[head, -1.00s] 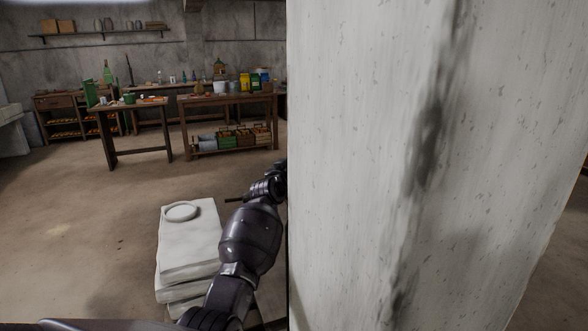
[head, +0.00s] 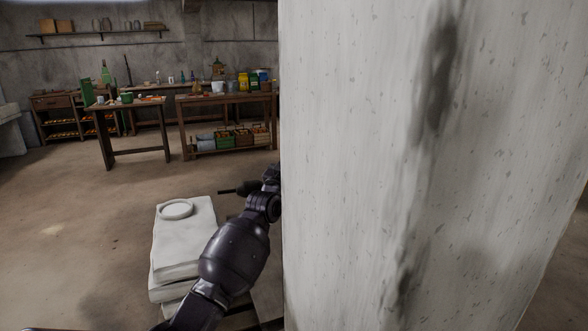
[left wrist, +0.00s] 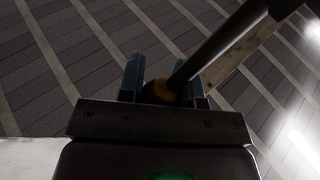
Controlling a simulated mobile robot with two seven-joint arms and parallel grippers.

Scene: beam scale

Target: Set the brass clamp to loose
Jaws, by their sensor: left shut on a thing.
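In the left wrist view my left gripper (left wrist: 158,78) has its two bluish fingers closed on a dark, rounded thing with a brass-coloured side, which looks like the brass clamp (left wrist: 162,93). A thick dark rod (left wrist: 222,42) runs from the clamp up to the right, past the right finger. In the head view my left arm reaches forward beside the pale pillar, and its gripper end is mostly hidden at the pillar's edge. A short dark rod (head: 227,191) sticks out to the left there. The clamp's setting cannot be read. My right gripper is in neither view.
A large pale pillar (head: 420,170) fills the right half of the head view, close to my left arm. White stacked slabs (head: 184,245) with a round dish (head: 175,209) stand left of the arm. Workbenches (head: 228,98) stand far back. The floor at left is open.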

